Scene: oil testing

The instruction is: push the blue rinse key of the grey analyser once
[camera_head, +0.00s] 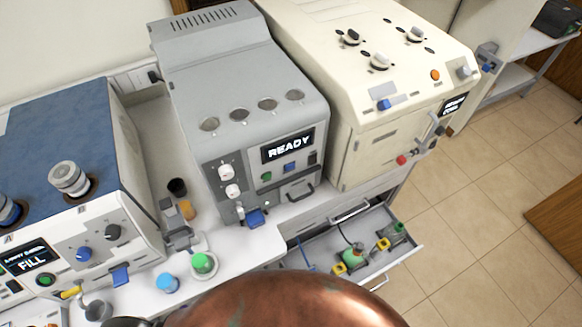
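The grey analyser (238,85) stands in the middle of the bench, its display (288,146) reading READY. Below the display are a small blue key (289,167), a green key (266,177) to its left and a dark switch (312,157) to its right. The blue key is unobstructed, with nothing touching it. Its label is too small to read, and I cannot tell whether it is pressed in. A separate blue part (255,217) sits lower, at the analyser's front foot. Neither of my grippers can be made out in this view.
A blue-topped machine (60,135) showing FILL stands left, and a cream machine (375,85) right. An open drawer (408,252) holding flasks juts out below the analyser. Green (203,263) and blue (167,283) capped items stand on the bench. A copper-coloured rounded surface hides the bottom middle.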

